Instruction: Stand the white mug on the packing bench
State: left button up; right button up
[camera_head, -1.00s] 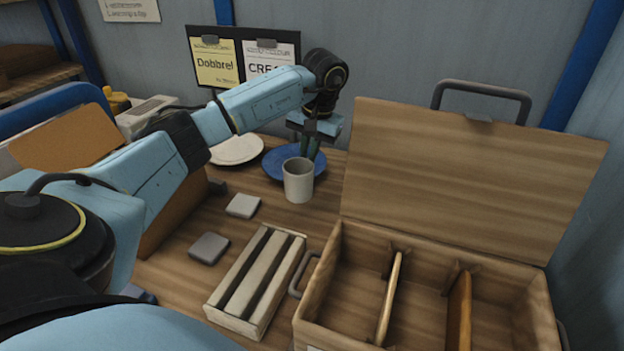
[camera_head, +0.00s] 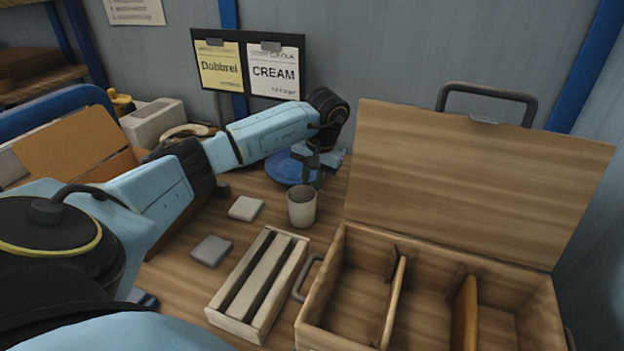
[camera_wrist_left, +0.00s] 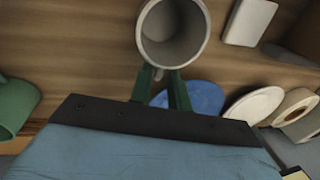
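The white mug (camera_head: 302,208) is upright over the wooden packing bench (camera_head: 180,272), left of the open wooden box. I cannot tell if its base touches the bench. My left gripper (camera_head: 318,178) is just behind the mug, pointing down. In the left wrist view the mug (camera_wrist_left: 172,32) shows its open mouth, and the green fingers (camera_wrist_left: 161,84) close about its handle side. The handle is mostly hidden between the fingers. My right gripper is not in view.
The wooden box (camera_head: 430,290) with dividers and raised lid (camera_head: 480,175) stands right. A slatted rack (camera_head: 258,285), grey pad (camera_head: 211,250) and white pad (camera_head: 245,208) lie left. A blue plate (camera_head: 285,166) is behind; a green mug (camera_wrist_left: 14,108) shows in the wrist view.

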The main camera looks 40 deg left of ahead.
pick_arm(q)
jog(key=shift+o, duration=1.1)
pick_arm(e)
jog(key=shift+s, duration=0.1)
